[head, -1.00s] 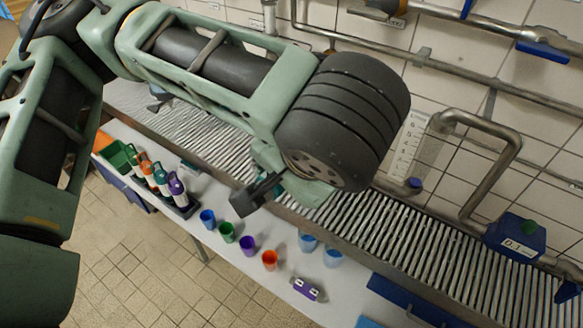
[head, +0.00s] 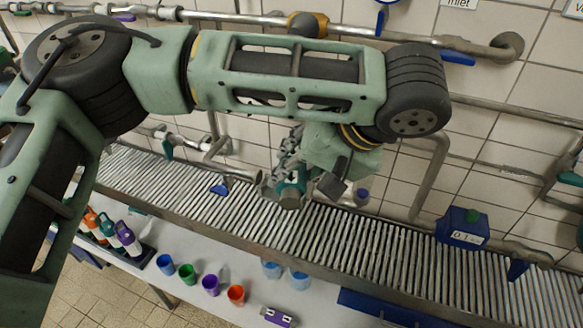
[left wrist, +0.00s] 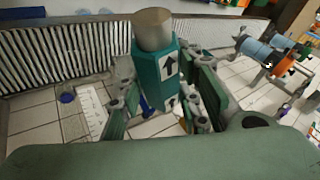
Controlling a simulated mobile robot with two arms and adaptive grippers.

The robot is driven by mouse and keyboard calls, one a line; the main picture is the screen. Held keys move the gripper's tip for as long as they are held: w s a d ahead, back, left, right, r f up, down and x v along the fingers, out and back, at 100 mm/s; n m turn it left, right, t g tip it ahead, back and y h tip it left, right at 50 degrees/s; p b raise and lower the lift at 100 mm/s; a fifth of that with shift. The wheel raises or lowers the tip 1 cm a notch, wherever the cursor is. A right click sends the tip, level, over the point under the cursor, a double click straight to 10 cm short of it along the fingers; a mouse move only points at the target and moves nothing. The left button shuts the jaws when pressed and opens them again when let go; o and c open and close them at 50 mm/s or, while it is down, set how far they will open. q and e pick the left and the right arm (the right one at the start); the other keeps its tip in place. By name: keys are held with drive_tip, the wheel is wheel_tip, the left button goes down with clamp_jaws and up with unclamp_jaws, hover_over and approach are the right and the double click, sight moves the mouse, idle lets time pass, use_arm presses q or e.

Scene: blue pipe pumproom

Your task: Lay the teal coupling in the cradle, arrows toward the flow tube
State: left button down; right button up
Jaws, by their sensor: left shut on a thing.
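My left gripper (head: 288,194) is over the slatted metal channel in the head view and is shut on the teal coupling (head: 296,178). In the left wrist view the coupling (left wrist: 155,84) stands upright between the fingers of the gripper (left wrist: 160,108). It is a faceted teal body with a round brownish metal end on top. I cannot make out the cradle or the flow tube for certain. My right gripper is in neither current view.
The slatted channel (head: 400,250) runs along the tiled wall, with pipes above it. Several coloured cups (head: 210,286) and bottles (head: 128,238) stand on the white bench in front. A blue box (head: 462,228) is at the right.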

use_arm(q)
drive_tip(key=shift+s+a+f+m+t+h, duration=0.1)
drive_tip(key=shift+a+f+m+t+h, duration=0.15)
drive_tip(key=shift+m, duration=0.25)
drive_tip(key=shift+s+a+f+m+t+h, duration=0.15)
drive_tip(key=shift+f+m, duration=0.15)
drive_tip(key=shift+m, duration=0.2)
drive_tip(key=s+a+f+m+h, duration=0.2)
drive_tip(key=a+f+m+h, duration=0.2)
drive_tip(key=f+m+h, duration=0.4)
drive_tip(key=m+h, duration=0.1)
drive_tip(key=m, duration=0.5)
drive_tip(key=shift+s+f+m+t, duration=0.2)
drive_tip(key=shift+f+m+t, duration=0.1)
drive_tip(key=shift+m, duration=0.1)
drive_tip(key=shift+a, duration=0.1)
